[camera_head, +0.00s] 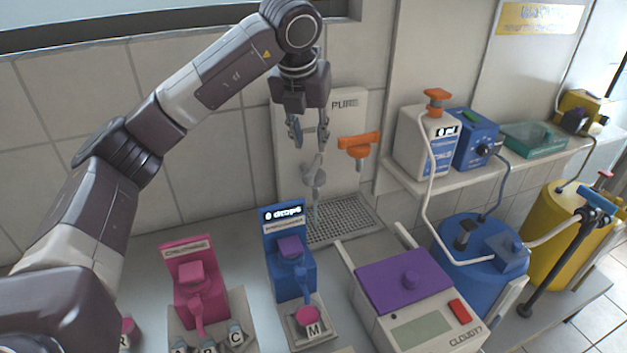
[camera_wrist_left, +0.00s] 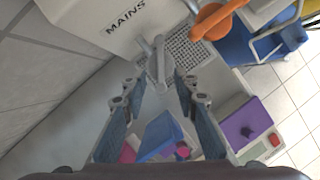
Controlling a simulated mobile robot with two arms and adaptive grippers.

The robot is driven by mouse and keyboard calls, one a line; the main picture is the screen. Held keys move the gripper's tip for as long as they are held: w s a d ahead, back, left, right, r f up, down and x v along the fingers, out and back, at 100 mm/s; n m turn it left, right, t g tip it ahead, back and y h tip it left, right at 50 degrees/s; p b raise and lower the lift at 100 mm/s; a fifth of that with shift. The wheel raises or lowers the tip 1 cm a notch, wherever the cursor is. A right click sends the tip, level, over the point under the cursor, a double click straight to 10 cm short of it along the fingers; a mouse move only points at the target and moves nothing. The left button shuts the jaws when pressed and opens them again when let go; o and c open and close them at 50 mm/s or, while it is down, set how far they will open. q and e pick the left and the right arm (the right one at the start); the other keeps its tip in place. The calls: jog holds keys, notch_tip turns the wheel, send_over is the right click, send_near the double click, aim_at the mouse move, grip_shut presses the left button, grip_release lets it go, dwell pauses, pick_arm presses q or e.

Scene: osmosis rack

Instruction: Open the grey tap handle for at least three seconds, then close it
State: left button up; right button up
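The grey tap handle (camera_head: 316,172) is on the front of a pale wall panel (camera_head: 349,105), above a perforated drain grid (camera_head: 340,221). The grey tap's spout points down at the grid. In the wrist view the grey tap (camera_wrist_left: 158,58) shows just beyond and between the fingertips. An orange tap handle (camera_head: 358,146) sits to its right on the same panel. My left gripper (camera_head: 308,143) points down just above the grey handle, with its fingers apart and nothing seen between them. Contact with the handle cannot be told. My right gripper is not in view.
A blue dispenser (camera_head: 290,272) and a pink one (camera_head: 193,295) stand on the counter in front. A purple-lidded box (camera_head: 405,282) is to the right. Blue (camera_head: 470,235) and yellow (camera_head: 548,232) barrels stand further right, below a shelf with boxes. The tiled wall is close behind.

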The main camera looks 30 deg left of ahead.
aim_at(314, 165)
pick_arm(q)
jog(key=shift+f, duration=0.4)
jog(key=shift+d+f, duration=0.1)
jog(key=shift+f, duration=0.05)
jog(key=p+x, duration=0.1)
jog(key=x, duration=0.5)
jog(key=shift+w, duration=0.1)
jog(key=shift+w+f+p, duration=0.2)
jog(key=shift+f+p, duration=0.1)
jog(key=shift+f, duration=0.3)
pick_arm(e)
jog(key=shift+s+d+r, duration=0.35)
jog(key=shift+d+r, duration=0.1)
pick_arm(q)
grip_shut()
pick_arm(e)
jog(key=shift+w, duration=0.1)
